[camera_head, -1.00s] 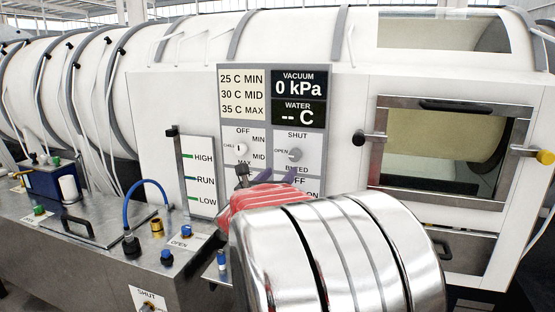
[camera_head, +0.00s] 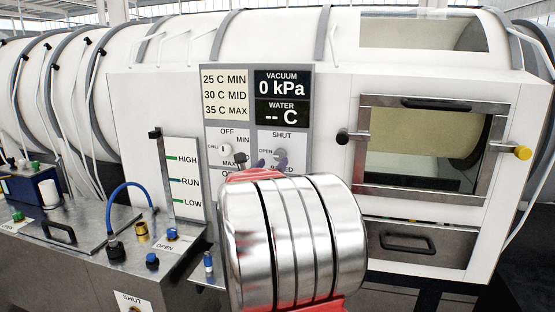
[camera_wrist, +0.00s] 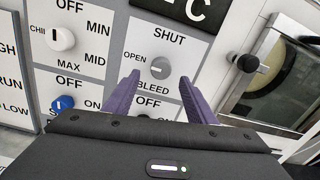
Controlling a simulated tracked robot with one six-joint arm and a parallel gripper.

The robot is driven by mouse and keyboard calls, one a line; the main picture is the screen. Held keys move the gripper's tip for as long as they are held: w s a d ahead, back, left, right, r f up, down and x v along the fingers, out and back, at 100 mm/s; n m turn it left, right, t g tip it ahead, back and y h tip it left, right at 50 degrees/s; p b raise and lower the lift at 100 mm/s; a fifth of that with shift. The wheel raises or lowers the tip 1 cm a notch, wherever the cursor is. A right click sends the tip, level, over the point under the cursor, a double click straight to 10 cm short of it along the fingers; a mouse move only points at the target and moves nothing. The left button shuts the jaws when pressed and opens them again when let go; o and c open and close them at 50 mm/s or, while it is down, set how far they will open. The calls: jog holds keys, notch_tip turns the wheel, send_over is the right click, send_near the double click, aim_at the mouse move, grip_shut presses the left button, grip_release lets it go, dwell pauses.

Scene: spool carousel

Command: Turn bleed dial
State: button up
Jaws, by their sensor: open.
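The bleed dial (camera_wrist: 159,70) is a grey round knob on the white control panel, with SHUT above it, OPEN to its left and BLEED below. In the head view the dial (camera_head: 279,155) is partly covered by my gripper's fingers. My gripper (camera_wrist: 160,90) has two purple fingers, spread open and empty. In the wrist view they point at the panel, with the dial between and just beyond their tips. I cannot tell whether they touch the panel. In the head view my gripper (camera_head: 262,162) is mostly hidden behind my arm.
The white chiller dial (camera_wrist: 61,39) is left of the bleed dial. A blue knob (camera_wrist: 63,103) sits below it. A black display (camera_head: 283,98) is above. A dark latch knob (camera_wrist: 247,63) and a framed window (camera_head: 430,150) stand to the right.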

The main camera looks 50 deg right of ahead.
aim_at(278, 157)
jog(key=shift+x, duration=2.95)
jog(key=c, duration=1)
